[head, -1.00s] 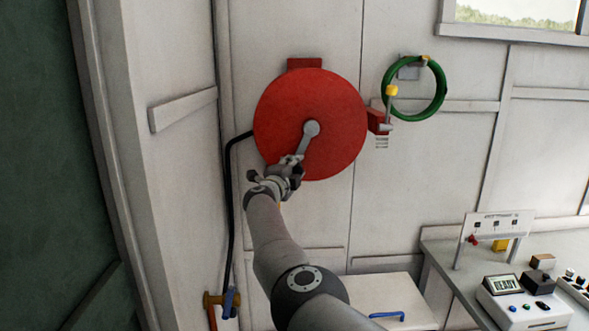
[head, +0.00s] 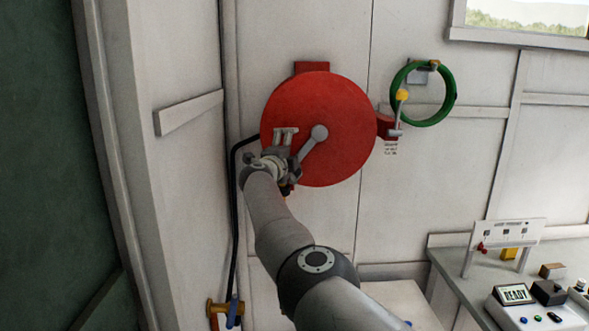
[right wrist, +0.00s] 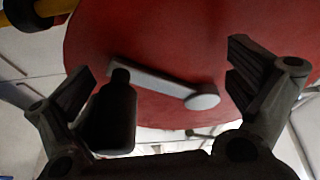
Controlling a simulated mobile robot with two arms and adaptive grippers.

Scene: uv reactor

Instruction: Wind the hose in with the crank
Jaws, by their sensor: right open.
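A round red hose reel (head: 340,100) is fixed to the white wall, and its face fills much of the right wrist view (right wrist: 200,40). A grey crank arm (head: 311,143) runs from the hub down and left; it also shows in the right wrist view (right wrist: 160,83). The dark crank handle (right wrist: 115,112) stands out from the arm's end, between my open fingers and nearer the left one. My right gripper (head: 285,137) is open at the reel's lower left and hides the handle in the head view. A black hose (head: 234,220) leaves the reel's left side and hangs down.
A brass valve (head: 216,308) with a blue lever is low on the wall. A green ring (head: 450,100) hangs right of the reel, beside a small red box (head: 386,127). A bench (head: 450,268) with a READY display box (head: 514,294) stands at lower right.

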